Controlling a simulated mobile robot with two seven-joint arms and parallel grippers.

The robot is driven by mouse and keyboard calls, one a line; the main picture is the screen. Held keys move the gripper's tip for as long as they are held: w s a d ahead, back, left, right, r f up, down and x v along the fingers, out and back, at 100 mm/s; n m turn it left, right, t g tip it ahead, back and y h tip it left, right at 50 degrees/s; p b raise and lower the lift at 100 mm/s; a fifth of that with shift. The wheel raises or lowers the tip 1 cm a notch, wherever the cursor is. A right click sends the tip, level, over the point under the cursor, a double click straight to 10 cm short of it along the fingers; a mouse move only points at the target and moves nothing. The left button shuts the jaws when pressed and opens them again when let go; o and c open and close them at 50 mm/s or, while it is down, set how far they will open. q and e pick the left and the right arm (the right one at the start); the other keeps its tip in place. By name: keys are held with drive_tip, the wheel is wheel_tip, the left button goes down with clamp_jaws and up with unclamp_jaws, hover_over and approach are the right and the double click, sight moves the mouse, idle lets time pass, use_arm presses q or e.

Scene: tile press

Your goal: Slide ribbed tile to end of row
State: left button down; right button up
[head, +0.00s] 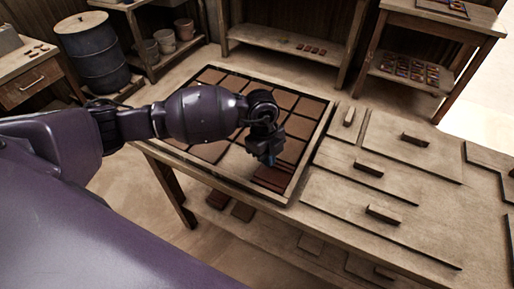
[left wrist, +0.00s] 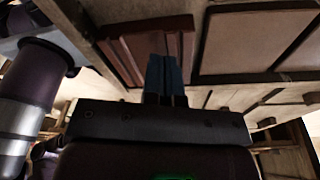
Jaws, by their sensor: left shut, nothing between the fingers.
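The ribbed tile (head: 272,178) is dark reddish brown and lies in the tray's near right corner area in the head view. It also shows in the left wrist view (left wrist: 145,47), its ribs running along it, just beyond my fingertips. The wooden tray (head: 318,135) holds rows of plain tan and brown tiles (head: 237,161). My left gripper (head: 268,160) is shut and empty, pointing down at the ribbed tile. In the left wrist view its blue fingertips (left wrist: 164,72) overlap the tile's edge; whether they touch it I cannot tell. My right gripper is not in view.
Flat boards with handle blocks (head: 383,213) cover the table right of the tray. A small block (head: 349,116) stands near the tray's right edge. More tiles lie on the shelf below (head: 243,211). A blue barrel (head: 97,52) stands at the back left.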

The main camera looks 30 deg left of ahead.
sight(278, 176)
use_arm(q)
drive_tip(key=d, duration=0.1)
drive_tip(key=s+d, duration=0.1)
drive_tip(key=d, duration=0.2)
drive_tip(key=shift+s+f, duration=0.25)
drive_tip(key=shift+f, duration=0.15)
drive_tip(key=shift+a+f, duration=0.1)
drive_tip(key=shift+f, duration=0.25)
drive_tip(key=shift+s+f, duration=0.1)
drive_tip(key=shift+f, duration=0.05)
